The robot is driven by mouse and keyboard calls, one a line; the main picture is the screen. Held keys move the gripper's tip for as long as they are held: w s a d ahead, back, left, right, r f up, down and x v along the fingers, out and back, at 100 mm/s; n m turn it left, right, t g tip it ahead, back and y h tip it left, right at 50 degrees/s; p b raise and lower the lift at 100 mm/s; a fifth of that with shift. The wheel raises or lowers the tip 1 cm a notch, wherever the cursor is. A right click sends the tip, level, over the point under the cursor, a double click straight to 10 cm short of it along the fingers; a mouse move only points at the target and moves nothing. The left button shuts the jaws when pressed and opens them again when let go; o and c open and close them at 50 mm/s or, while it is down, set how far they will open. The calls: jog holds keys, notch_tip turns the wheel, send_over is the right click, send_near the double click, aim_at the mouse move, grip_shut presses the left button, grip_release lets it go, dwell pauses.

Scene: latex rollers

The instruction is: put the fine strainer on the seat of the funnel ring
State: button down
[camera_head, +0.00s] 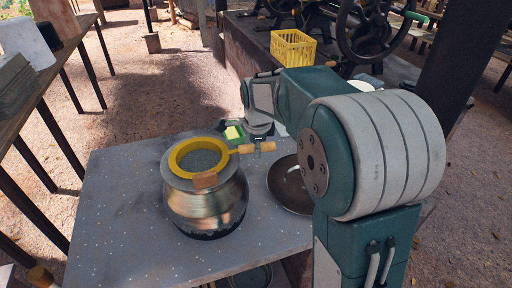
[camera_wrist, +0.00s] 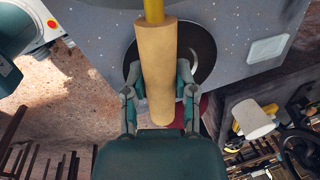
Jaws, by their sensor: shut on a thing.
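My gripper (camera_wrist: 158,90) is shut on the wooden handle (camera_wrist: 156,65) of the fine strainer, with a finger on each side of it. A yellow rod (camera_wrist: 154,10) runs on from the handle's far end. In the head view the strainer's yellow ring (camera_head: 178,157) appears over the mouth of a silver metal pot (camera_head: 205,207), with a grey surface inside. I cannot tell whether the strainer touches anything below.
The pot stands on a grey speckled table (camera_head: 120,215). A dark round pan (camera_head: 288,187) lies right of it, behind my arm. A green item (camera_head: 233,130) is at the back edge. A yellow crate (camera_head: 292,48) and wheeled machinery stand beyond. The table's left front is clear.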

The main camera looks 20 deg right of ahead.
jog(key=shift+f, duration=0.35)
jog(key=shift+c, duration=1.7)
grip_release()
notch_tip(320, 180, up, 12)
jog(key=s, duration=0.2)
jog(key=s+a+f+n+t, duration=0.1)
jog(key=s+a+f+n, duration=0.1)
jog(key=s+n, duration=0.8)
jog(key=s+a+f+n+t, duration=0.2)
jog(key=s+f+n, duration=0.1)
jog(key=s+n, duration=0.7)
jog(key=s, duration=0.4)
jog(key=shift+s+n, duration=0.25)
jog(key=shift+n, duration=0.05)
